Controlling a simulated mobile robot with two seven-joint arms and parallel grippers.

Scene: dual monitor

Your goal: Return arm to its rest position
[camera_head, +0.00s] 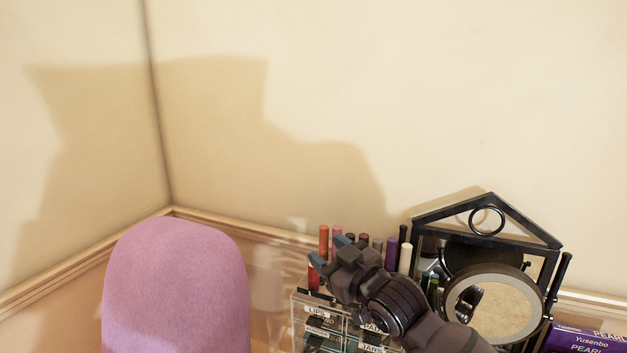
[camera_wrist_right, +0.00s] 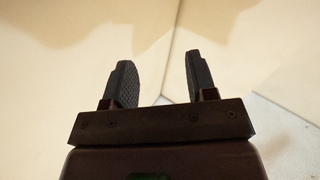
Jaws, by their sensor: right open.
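My right gripper (camera_head: 316,266) comes in from the lower right in the head view, in front of the clear cosmetics organizer. Its fingertips point left. In the right wrist view the two dark fingers of the right gripper (camera_wrist_right: 158,82) stand apart with nothing between them. Behind them is only cream wall and a light floor patch. My left gripper is not in view.
A clear organizer (camera_head: 299,318) holds several lipsticks and pencils. A black-framed mirror (camera_head: 503,306) stands right of it, with a purple box (camera_head: 583,340) at the lower right edge. A pink rounded chair back (camera_head: 176,285) is at left. Walls meet behind.

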